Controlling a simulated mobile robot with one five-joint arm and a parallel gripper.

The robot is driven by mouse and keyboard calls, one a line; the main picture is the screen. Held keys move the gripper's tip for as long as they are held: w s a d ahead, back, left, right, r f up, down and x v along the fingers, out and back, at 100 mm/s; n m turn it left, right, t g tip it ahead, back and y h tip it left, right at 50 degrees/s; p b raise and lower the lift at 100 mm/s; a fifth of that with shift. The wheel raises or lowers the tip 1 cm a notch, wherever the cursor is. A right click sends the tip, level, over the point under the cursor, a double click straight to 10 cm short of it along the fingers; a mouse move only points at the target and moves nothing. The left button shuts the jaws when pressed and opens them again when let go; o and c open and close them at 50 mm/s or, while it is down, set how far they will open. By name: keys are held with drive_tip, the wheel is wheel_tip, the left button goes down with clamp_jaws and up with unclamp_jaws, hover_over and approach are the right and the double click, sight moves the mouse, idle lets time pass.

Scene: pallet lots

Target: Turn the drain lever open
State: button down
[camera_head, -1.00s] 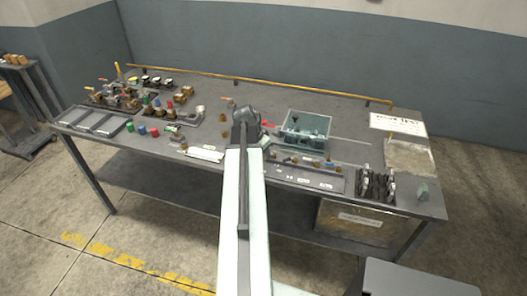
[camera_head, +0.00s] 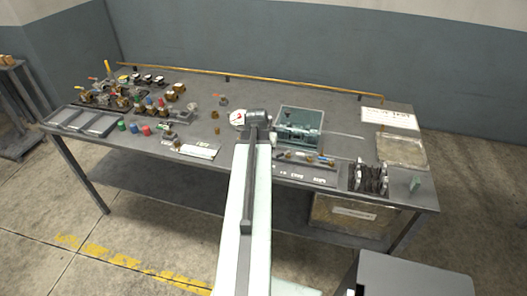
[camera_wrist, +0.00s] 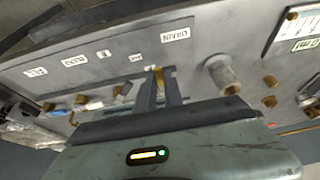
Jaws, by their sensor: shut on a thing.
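The valve panel (camera_head: 308,174) is a grey strip with white labels and small brass fittings along the front of the bench. In the wrist view the label DRAIN (camera_wrist: 176,34) is readable on it. My gripper (camera_wrist: 158,80) has its two dark fingers close together just beside that label. They are shut on a small yellowish-brass piece, the drain lever (camera_wrist: 157,70), most of which the fingers hide. The lever's angle cannot be told.
Many valves and fittings (camera_head: 130,98) crowd the left. A brass pipe (camera_head: 255,83) runs along the back.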

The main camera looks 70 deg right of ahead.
idle(0.3)
drive_tip(key=c, duration=1.5)
unclamp_jaws()
drive_tip(key=shift+o, duration=0.2)
drive_tip(key=p+v, duration=0.7)
drive_tip(key=shift+r, duration=0.4)
drive_tip(key=shift+a, duration=0.15)
